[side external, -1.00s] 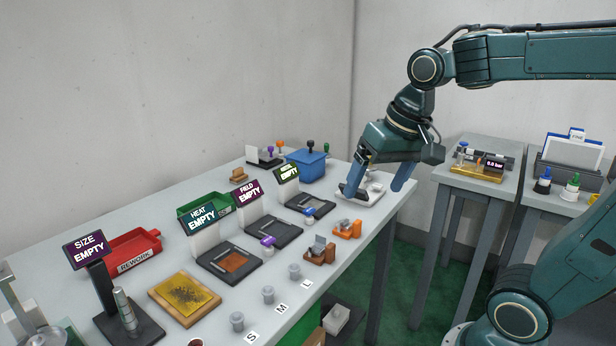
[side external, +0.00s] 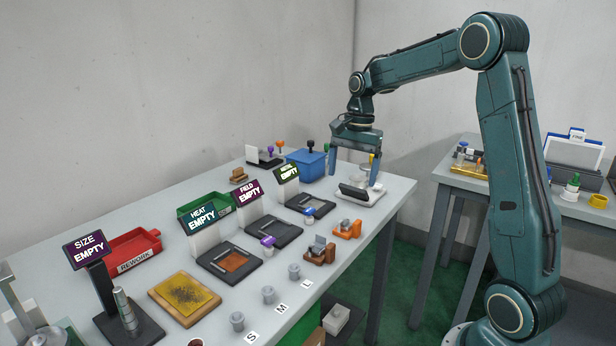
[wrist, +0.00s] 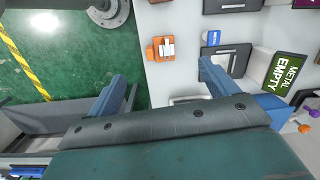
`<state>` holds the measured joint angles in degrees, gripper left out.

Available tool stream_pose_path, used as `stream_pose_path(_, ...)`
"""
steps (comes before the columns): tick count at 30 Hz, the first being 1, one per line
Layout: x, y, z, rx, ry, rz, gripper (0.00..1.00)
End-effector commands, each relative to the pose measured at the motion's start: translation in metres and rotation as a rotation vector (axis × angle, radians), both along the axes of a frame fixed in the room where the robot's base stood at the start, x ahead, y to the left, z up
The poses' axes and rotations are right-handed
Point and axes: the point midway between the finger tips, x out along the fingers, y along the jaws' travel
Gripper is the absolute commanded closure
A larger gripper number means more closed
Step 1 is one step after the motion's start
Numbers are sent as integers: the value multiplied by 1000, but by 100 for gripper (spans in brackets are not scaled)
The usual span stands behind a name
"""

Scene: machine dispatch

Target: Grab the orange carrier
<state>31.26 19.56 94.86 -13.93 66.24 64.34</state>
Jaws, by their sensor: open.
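The orange carrier (side external: 347,233) sits near the table's front edge, toward the right end, with a small grey block on it. It also shows in the wrist view (wrist: 151,52), above the space between the two fingers in the picture. My gripper (side external: 367,180) points down over the white-grey stand at the table's right end, behind and to the right of the carrier, apart from it. In the wrist view my gripper (wrist: 160,84) has its blue fingers wide apart with nothing between them.
A brown carrier (side external: 319,257) stands just left of the orange one. Behind are the metal station (side external: 311,207) and the field station (side external: 274,230). A blue bin (side external: 306,164) stands near the back. The floor (wrist: 75,60) lies beyond the table's front edge.

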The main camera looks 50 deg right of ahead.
Motion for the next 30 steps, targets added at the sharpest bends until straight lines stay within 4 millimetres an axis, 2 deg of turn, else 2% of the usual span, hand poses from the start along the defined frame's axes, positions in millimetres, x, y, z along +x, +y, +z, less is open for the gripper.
stream_pose_path(3,5,-17,-13,18,28,-72,15)
stream_pose_path(9,7,-28,-21,28,45,-122,15)
stream_pose_path(15,7,-28,-23,29,46,-124,15)
stream_pose_path(20,8,-26,-33,30,46,-122,15)
stream_pose_path(30,7,-20,-80,30,48,-122,15)
